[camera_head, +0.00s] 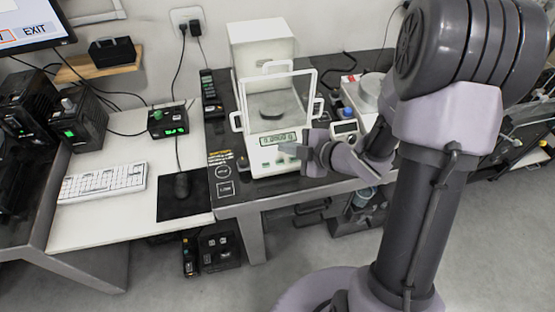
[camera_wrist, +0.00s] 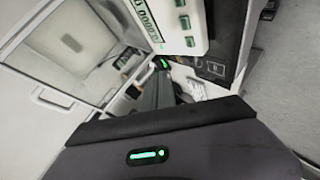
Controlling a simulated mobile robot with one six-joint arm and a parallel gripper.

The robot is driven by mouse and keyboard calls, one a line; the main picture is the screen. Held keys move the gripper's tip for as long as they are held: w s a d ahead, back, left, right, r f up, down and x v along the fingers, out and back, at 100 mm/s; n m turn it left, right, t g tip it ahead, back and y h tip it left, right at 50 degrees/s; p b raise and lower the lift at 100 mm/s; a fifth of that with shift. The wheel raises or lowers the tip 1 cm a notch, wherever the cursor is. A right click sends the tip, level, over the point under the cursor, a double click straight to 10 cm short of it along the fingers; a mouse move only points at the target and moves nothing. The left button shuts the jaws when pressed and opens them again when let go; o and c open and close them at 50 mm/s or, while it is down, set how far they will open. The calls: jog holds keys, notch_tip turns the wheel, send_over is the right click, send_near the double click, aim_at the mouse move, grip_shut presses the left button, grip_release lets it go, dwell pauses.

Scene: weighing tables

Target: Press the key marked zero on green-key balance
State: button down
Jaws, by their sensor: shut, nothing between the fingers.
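The green-key balance (camera_head: 262,158) is a white draft-shield balance on the black slab in the head view. Its lit display and a row of green keys are on its front panel. In the wrist view its panel (camera_wrist: 160,30) is at the top, with green keys (camera_wrist: 183,21) beside the display. The key markings are too small to read. My gripper (camera_head: 286,149) is shut and empty, close over the front panel, hiding part of it. In the wrist view the dark fingers (camera_wrist: 160,82) reach toward the panel, with one green key near their tips. Contact cannot be told.
A second white balance (camera_head: 345,128) stands right of the first, partly behind my arm. A keyboard (camera_head: 103,183) and mouse (camera_head: 182,185) are on the white table. The balance's glass shield door (camera_head: 275,100) stands above the panel.

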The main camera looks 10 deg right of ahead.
aim_at(280, 162)
jog(key=shift+w+d, duration=0.1)
jog(key=shift+w, duration=0.05)
jog(key=shift+f, duration=0.1)
jog(key=f+b, duration=0.2)
jog(key=w+f+b, duration=0.1)
jog(key=f+b, duration=0.1)
jog(key=f, duration=0.1)
jog(key=w+f+b, duration=0.1)
jog(key=f+b, duration=0.1)
jog(key=f, duration=0.1)
jog(key=shift+w+f+b, duration=0.15)
jog(key=shift+w+b, duration=0.1)
jog(key=shift+b, duration=0.05)
dwell(1.7)
jog(key=shift+w+f+b, duration=0.15)
jog(key=shift+f+b, duration=0.25)
jog(key=shift+b, duration=0.05)
jog(key=shift+f+b, duration=0.35)
dwell(0.4)
jog(key=shift+r, duration=0.1)
jog(key=shift+r+p, duration=0.55)
jog(key=shift+r, duration=0.15)
